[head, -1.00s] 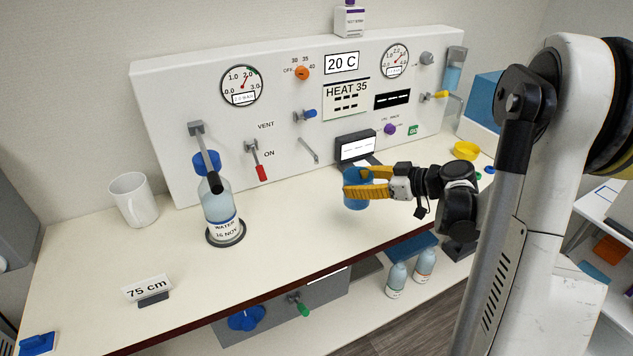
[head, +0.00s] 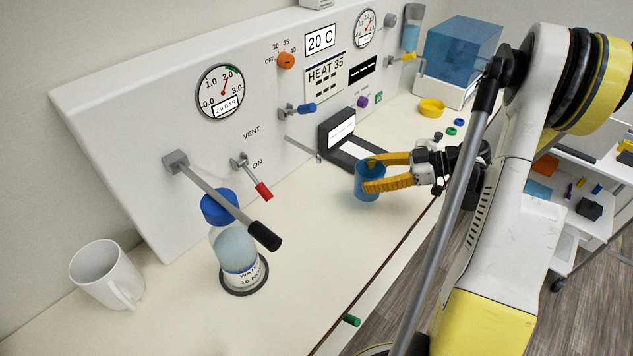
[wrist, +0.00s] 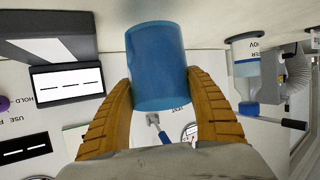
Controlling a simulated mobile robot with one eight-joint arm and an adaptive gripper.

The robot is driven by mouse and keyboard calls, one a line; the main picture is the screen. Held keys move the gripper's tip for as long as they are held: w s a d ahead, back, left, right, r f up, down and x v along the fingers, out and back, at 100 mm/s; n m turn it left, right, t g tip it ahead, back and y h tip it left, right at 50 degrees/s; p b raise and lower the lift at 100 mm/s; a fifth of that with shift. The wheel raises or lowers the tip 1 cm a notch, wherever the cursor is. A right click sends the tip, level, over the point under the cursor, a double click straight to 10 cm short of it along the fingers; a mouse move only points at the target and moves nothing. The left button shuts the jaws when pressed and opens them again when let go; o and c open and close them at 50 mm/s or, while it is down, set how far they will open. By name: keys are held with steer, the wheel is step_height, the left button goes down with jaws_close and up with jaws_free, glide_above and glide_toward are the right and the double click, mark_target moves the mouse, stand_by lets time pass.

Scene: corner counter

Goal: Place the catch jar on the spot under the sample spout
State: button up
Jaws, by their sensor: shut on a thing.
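The catch jar appears to be the translucent blue cup (head: 367,184), held between the yellow fingers of my gripper (head: 376,172). It fills the middle of the wrist view (wrist: 158,68), with a finger on each side. It is over the counter in front of the black stand with a white display; I cannot tell if it touches the counter. A thin grey bent spout (head: 303,150) sticks out of the panel below the blue-handled valve (head: 300,109), left of the jar. I cannot make out a marked spot under it.
A water bottle (head: 233,250) stands on a dark ring at left, under a long grey lever (head: 215,197). A red-handled lever (head: 254,178) juts from the panel. A white mug (head: 103,273) is far left. The display stand (head: 342,135) is behind the jar. Counter between bottle and jar is clear.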

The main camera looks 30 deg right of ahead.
steer(key=shift+a+r+b+x, duration=0.1)
steer(key=shift+r+b+x, duration=0.35)
steer(key=shift+x, duration=1.85)
steer(key=shift+a+r+b+x, duration=0.1)
steer(key=shift+b+x, duration=0.7)
steer(key=shift+x, duration=1.45)
steer(key=shift+a+r+b+x, duration=0.15)
steer(key=shift+b+x, duration=0.45)
steer(key=shift+x, duration=1.7)
steer(key=shift+w+d, duration=0.15)
steer(key=shift+w, duration=0.05)
steer(key=shift+f, duration=0.2)
steer(key=o, duration=1.2)
steer(key=shift+o, duration=0.2)
steer(key=shift+r, duration=0.1)
